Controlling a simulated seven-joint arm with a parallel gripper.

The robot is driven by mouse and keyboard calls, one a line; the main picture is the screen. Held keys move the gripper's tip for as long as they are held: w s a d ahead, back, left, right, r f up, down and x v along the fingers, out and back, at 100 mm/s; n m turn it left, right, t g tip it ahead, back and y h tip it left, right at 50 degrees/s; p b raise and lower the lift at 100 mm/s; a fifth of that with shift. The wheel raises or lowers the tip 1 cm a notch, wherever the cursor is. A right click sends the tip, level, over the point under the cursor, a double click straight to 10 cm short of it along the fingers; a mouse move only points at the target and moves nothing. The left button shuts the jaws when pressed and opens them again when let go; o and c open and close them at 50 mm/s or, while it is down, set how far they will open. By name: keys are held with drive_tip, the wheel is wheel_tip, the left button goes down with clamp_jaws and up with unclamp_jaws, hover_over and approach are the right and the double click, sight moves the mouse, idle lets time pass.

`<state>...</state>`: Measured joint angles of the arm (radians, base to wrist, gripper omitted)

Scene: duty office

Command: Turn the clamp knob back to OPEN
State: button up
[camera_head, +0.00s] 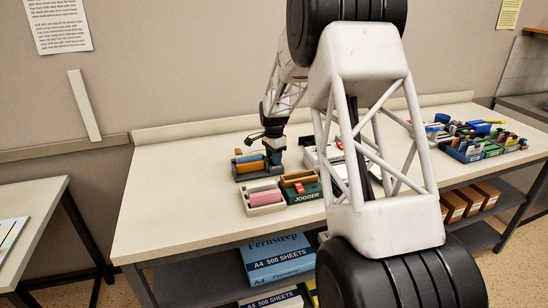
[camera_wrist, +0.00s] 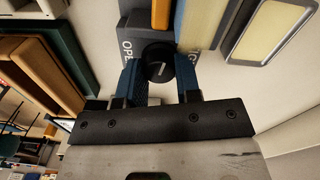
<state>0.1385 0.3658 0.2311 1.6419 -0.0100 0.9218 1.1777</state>
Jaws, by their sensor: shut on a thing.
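The clamp knob (camera_wrist: 153,53) is round and black with a short white mark on its face. It sits on a grey plate (camera_wrist: 132,27) of the clamp device. Part of the word OPEN shows on the plate left of the knob; a letter like C shows to the right, partly hidden. My gripper (camera_wrist: 158,76) has its two blue fingers on either side of the knob, shut on it. In the head view my gripper (camera_head: 273,148) is low over the bench at the device (camera_head: 249,166), which hides the knob there.
The JOGGER box (camera_head: 304,188) and a pale tray with a pink block (camera_head: 264,198) stand close in front of the device. A white box (camera_head: 318,157) is to its right. Blue and green bins (camera_head: 466,151) stand farther right. The bench's left part is clear.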

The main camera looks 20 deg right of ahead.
drive_tip(key=shift+n, duration=1.5)
drive_tip(key=o, duration=0.9)
drive_tip(key=shift+m, duration=0.5)
